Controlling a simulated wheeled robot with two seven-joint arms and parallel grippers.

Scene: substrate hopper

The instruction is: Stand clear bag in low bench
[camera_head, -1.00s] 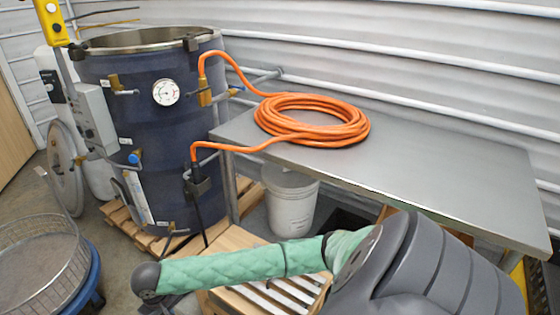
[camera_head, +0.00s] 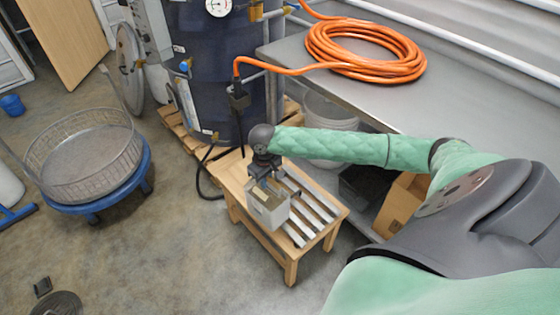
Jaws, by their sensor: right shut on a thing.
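The low wooden bench (camera_head: 234,200) with pale metal slats on its top stands on the floor near the middle of the view. My right gripper (camera_head: 266,184) points down over the bench's left part and is shut on the clear bag (camera_head: 268,211). The bag looks like a small, pale, upright block with light brown contents. It is at the bench top, but I cannot tell whether its base touches the slats. My left gripper is not in view.
A steel table (camera_head: 440,113) with a coiled orange hose (camera_head: 366,62) stands behind. A dark blue vessel (camera_head: 213,80) stands on a pallet at the back. A wire basket (camera_head: 80,165) sits on a blue wheeled stand at left. The front floor is mostly clear.

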